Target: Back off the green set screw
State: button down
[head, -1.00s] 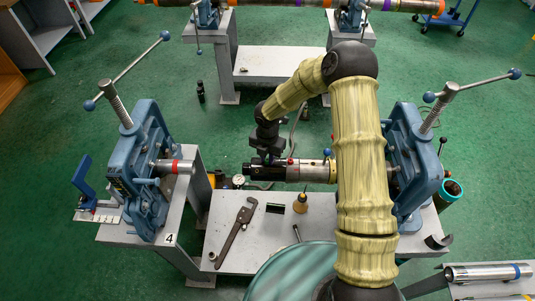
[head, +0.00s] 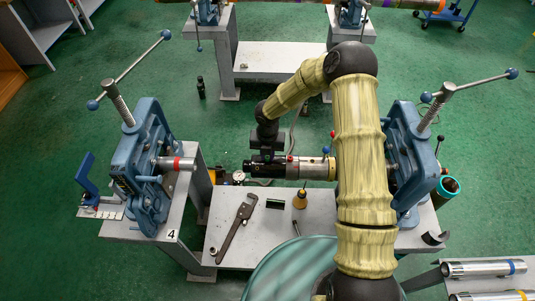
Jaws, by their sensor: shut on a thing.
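A black and steel pipe tool (head: 308,168) lies level between the two blue vises, its right end hidden behind my arm. A red knob (head: 290,158) and a blue-ended knob (head: 326,151) stand up from it. My gripper (head: 267,158) points down onto the black left part of the tool, left of the red knob. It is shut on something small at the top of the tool. No green shows there. I take it to be the green set screw, hidden by the fingers.
A left vise (head: 140,170) holds a short red-banded pipe stub (head: 178,164), and a right vise (head: 410,155) stands behind my arm. On the grey bench shelf (head: 270,240) lie a pipe wrench (head: 236,228) and a small yellow-based bottle (head: 300,198).

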aim_at(268, 158)
jog(key=c, duration=1.3)
grip_release()
jog(key=shift+f, duration=0.15)
jog(key=shift+r, duration=0.2)
jog(key=shift+w+r, duration=0.1)
jog(key=shift+r, duration=0.45)
notch_tip(268, 158, up, 16)
jog(key=b, duration=0.3)
jog(key=s+d+m+t, duration=0.1)
jog(key=s+d+m, duration=0.4)
jog(key=m, duration=0.6)
jog(key=s+d+m+b, duration=0.1)
jog(key=s+d+m, duration=0.4)
jog(key=m, duration=0.7)
jog(key=s+d+r+m+t+b, duration=0.1)
jog(key=s+d+m, duration=0.4)
jog(key=s+m, duration=0.4)
jog(key=shift+d+m+t, duration=0.15)
jog(key=shift+m+t, duration=0.15)
jog(key=shift+m, duration=1.2)
